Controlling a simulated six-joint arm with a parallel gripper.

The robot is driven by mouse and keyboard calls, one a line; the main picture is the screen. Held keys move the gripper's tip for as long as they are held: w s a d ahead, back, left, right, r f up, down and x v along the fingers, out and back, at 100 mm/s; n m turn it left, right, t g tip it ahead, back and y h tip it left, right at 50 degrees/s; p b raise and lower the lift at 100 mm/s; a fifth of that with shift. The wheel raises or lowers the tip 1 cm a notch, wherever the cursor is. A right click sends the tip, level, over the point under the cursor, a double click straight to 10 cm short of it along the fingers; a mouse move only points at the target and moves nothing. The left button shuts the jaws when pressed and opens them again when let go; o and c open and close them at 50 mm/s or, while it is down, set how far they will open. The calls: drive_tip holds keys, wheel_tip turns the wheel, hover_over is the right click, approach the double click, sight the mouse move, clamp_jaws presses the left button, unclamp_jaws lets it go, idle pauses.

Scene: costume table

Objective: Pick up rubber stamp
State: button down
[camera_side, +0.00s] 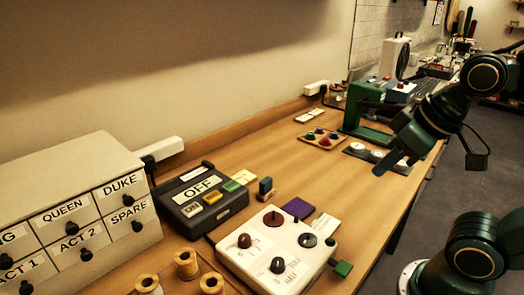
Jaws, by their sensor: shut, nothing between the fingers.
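My gripper (386,164) is shut and empty, held above the table's right side, well apart from the stamp. The fingertips are small and dark here.
The dark OFF box (202,198) stands left of the stamp and the white knob box (277,247) in front. A labelled drawer cabinet (75,215) fills the left. A green machine (365,106) stands farther back.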

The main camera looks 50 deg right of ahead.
drive_tip(key=c, duration=2.1)
unclamp_jaws()
drive_tip(key=o, duration=0.9)
drive_tip(key=shift+c, duration=0.2)
drive_tip(key=shift+w, duration=0.1)
drive_tip(key=w+r+n+g, duration=0.25)
drive_tip(key=w+n, duration=0.75)
drive_tip(key=w, duration=0.6)
drive_tip(key=w+d+f+n+g, duration=0.2)
drive_tip(key=w+f+n, duration=0.6)
drive_tip(key=w, duration=0.6)
wheel_tip(320, 180, down, 2)
drive_tip(key=shift+w+f+n+g, duration=0.1)
drive_tip(key=shift+w+n+g, duration=0.3)
drive_tip(key=shift+g, duration=0.15)
